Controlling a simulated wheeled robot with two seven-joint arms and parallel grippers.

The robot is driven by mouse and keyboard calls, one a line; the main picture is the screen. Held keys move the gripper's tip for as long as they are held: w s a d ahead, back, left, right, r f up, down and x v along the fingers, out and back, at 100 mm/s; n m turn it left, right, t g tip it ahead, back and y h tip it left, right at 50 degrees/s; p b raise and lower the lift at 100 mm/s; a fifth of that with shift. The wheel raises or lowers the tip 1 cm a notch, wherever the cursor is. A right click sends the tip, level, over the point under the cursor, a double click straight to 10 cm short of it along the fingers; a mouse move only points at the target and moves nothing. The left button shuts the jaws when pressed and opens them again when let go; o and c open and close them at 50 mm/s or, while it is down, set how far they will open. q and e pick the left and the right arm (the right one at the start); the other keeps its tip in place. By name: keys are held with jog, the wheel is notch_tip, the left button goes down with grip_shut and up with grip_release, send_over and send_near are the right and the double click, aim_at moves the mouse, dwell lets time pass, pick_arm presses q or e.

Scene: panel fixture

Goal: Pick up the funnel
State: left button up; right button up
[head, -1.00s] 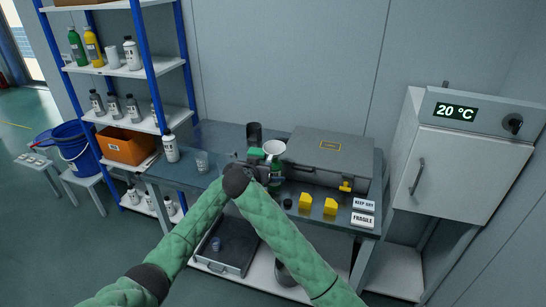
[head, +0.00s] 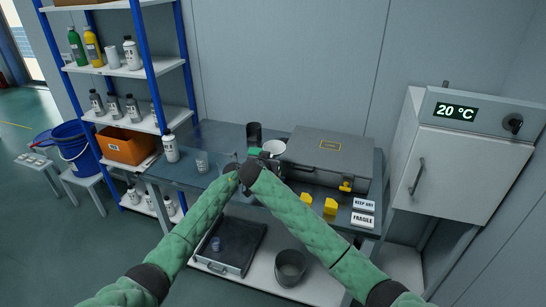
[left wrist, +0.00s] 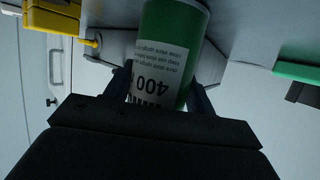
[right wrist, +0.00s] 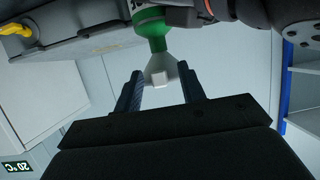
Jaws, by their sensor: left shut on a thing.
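The pale funnel (head: 275,147) sits wide mouth up in the neck of a green bottle near the case on the bench. In the right wrist view, turned upside down, the funnel (right wrist: 160,66) widens away from the green bottle (right wrist: 152,24). My right gripper (right wrist: 160,72) is open, its fingers on both sides of the funnel with gaps showing. My left gripper (left wrist: 160,85) is shut on the green bottle (left wrist: 172,35), across its white label marked 400. In the head view my arms and grippers hide most of the bottle.
A grey case (head: 325,155) stands close right of the funnel. Yellow blocks (head: 330,206) and label signs (head: 363,212) lie in front of it. A dark cylinder (head: 254,134) stands behind, a clear beaker (head: 202,162) to the left. A bucket (head: 291,267) is below the bench.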

grip_shut()
jog(key=shift+r, duration=0.1)
notch_tip(320, 180, up, 10)
jog(key=shift+f, duration=0.1)
dwell(0.6)
pick_arm(q)
jog(key=o, duration=1.3)
jog(key=shift+c, duration=0.2)
jog(key=shift+a, duration=0.1)
